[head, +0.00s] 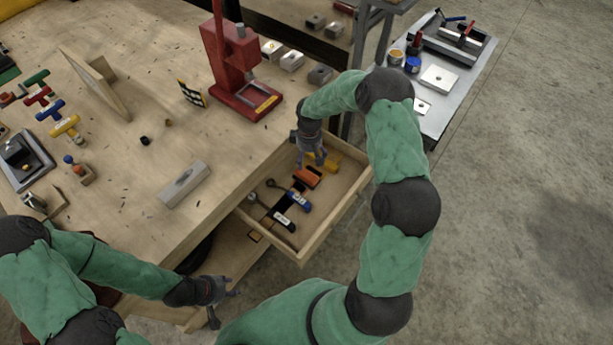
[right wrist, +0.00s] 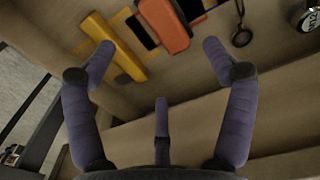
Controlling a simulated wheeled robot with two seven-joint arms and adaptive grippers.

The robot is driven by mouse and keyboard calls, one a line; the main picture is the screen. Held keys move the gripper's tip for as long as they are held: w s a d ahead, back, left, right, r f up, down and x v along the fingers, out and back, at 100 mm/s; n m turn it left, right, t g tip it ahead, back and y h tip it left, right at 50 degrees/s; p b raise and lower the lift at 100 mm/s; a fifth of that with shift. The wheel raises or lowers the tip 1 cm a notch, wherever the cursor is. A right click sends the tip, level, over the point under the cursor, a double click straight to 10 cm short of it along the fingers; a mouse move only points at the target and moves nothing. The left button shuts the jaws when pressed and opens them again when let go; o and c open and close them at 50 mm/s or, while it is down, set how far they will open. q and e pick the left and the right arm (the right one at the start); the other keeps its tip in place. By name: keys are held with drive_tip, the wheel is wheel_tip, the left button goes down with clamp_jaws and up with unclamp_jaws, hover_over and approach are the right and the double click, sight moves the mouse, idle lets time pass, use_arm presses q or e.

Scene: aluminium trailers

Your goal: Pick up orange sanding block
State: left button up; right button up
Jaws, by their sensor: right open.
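The orange sanding block (head: 306,177) lies in the open wooden drawer, beside a yellow block. In the right wrist view the orange sanding block (right wrist: 165,24) is at the top, ahead of the fingers and partly cut off by the frame edge. My right gripper (head: 314,156) is over the drawer, just behind the orange block; in the wrist view its fingers (right wrist: 158,60) are spread apart with nothing between them. My left gripper (head: 222,295) is below the bench's front edge, away from the drawer; its finger state is too small to tell.
The drawer (head: 330,220) also holds a yellow block (head: 322,161), a blue-handled tool (head: 299,201) and other tools. The workbench (head: 150,170) carries a red press (head: 235,65) and a grey block (head: 185,184). A metal cart (head: 450,100) stands at the back right. Floor is clear at right.

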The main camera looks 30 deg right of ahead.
sight(308, 172)
wheel_tip(308, 172, down, 6)
drive_tip(key=shift+f+b, duration=0.1)
drive_tip(key=shift+b, duration=0.65)
drive_tip(key=shift+w+f+b, duration=0.2)
drive_tip(key=shift+f+b, duration=0.65)
drive_tip(key=shift+f, duration=1.7)
drive_tip(key=shift+a, duration=0.1)
drive_tip(key=c, duration=1.3)
